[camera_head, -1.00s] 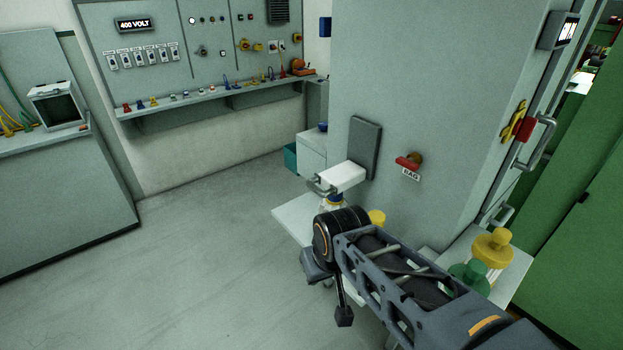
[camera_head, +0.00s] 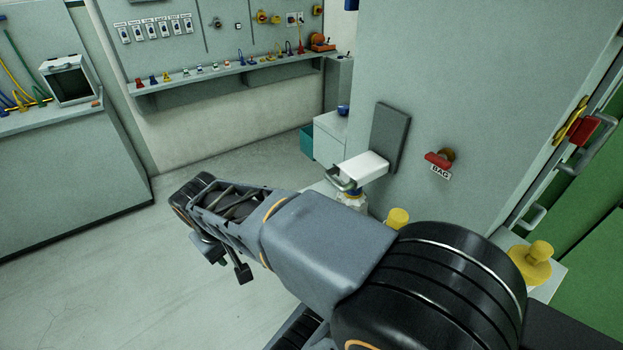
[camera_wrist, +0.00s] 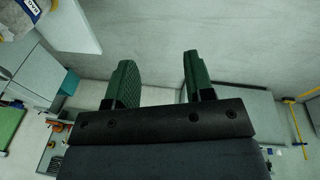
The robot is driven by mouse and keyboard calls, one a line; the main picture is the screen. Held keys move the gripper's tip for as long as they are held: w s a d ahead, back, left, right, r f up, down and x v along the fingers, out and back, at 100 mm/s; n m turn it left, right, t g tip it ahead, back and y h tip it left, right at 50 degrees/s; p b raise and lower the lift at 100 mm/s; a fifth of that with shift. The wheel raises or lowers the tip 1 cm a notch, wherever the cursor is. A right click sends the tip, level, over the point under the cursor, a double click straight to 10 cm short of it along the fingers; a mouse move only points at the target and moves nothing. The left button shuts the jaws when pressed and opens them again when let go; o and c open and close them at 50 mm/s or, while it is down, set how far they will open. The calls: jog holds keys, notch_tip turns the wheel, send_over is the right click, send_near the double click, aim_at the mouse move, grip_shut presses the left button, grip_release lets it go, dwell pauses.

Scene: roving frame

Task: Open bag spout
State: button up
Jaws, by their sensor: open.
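A white spout box (camera_head: 363,167) with a grey metal handle (camera_head: 341,180) juts from a dark plate on the grey cabinet. Beneath it, a pale container with a blue band (camera_head: 350,199) is partly hidden by my arm. A red lever (camera_head: 438,159) on a brown knob sits to the right, above a "BAG" label (camera_head: 440,172). My gripper (camera_wrist: 158,72) is open, its two green fingers wide apart with nothing between them. In the head view the arm reaches left across the front of the cabinet; the fingers cannot be made out clearly there.
A pale object with a blue label (camera_wrist: 20,10) and a white panel (camera_wrist: 68,25) lie at the upper left of the wrist view. A wall shelf (camera_head: 235,68) holds several small parts. The floor at left is clear.

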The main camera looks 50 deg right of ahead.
jog(key=w+d+m+g+h, duration=0.3)
jog(key=d+g+h, duration=0.25)
jog(key=d, duration=0.55)
jog(key=m+g+h+p, duration=0.2)
jog(key=m+g+h, duration=0.1)
jog(key=g+h, duration=0.25)
send_near(330, 182)
jog(key=shift+g+y, duration=0.4)
jog(key=p+x, duration=0.1)
jog(key=x, duration=0.4)
jog(key=p+x, duration=0.1)
jog(key=x, duration=0.5)
jog(key=shift+w+d, duration=0.15)
jog(key=shift+d, duration=0.2)
jog(key=shift+c, duration=0.5)
grip_shut()
